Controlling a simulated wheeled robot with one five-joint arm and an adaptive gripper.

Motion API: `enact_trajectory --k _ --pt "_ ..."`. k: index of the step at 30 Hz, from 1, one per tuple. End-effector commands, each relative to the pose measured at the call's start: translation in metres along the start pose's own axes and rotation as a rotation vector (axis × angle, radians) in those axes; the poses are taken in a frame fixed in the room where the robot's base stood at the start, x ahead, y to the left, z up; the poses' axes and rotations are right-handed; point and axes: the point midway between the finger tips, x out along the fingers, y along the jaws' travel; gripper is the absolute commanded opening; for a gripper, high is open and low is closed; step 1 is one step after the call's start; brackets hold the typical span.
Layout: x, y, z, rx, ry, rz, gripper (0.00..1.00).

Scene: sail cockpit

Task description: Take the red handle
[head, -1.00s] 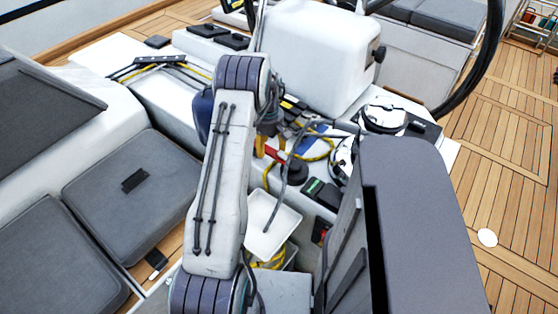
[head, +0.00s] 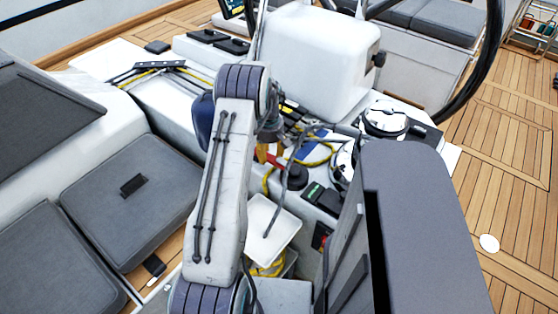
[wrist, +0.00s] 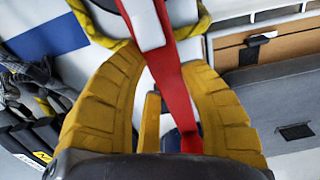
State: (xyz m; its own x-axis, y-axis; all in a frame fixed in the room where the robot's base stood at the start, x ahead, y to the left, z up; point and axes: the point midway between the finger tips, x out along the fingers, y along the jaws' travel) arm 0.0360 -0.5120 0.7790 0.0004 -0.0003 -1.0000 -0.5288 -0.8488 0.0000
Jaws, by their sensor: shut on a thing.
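The red handle (wrist: 176,95) is a long red bar with a pale grey part at its upper end. In the wrist view it runs from the top edge down between the yellow fingers of my gripper (wrist: 166,62). My gripper is shut on it. In the head view my gripper (head: 262,153) is small and partly hidden behind my arm, and a short red piece of the handle (head: 274,161) shows beside it.
Yellow rope (head: 322,158), a black winch (head: 297,174) and a white tray (head: 270,228) crowd the area around my gripper. A large white housing (head: 322,60) stands behind. Grey cushions (head: 130,190) are at left. Open teak deck (head: 505,150) is at right.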

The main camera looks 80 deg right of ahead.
Motion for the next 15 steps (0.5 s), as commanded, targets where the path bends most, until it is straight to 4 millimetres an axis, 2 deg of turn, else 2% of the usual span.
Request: enact_trajectory --k 1,5,15 --pt "0.0004 -0.0004 -0.0003 0.0 0.0 -0.001 0.14" --pt "0.0005 -0.0005 -0.0004 0.001 0.0 -0.001 0.02" --pt "0.0001 -0.0004 -0.0007 0.001 0.0 0.0 0.01"
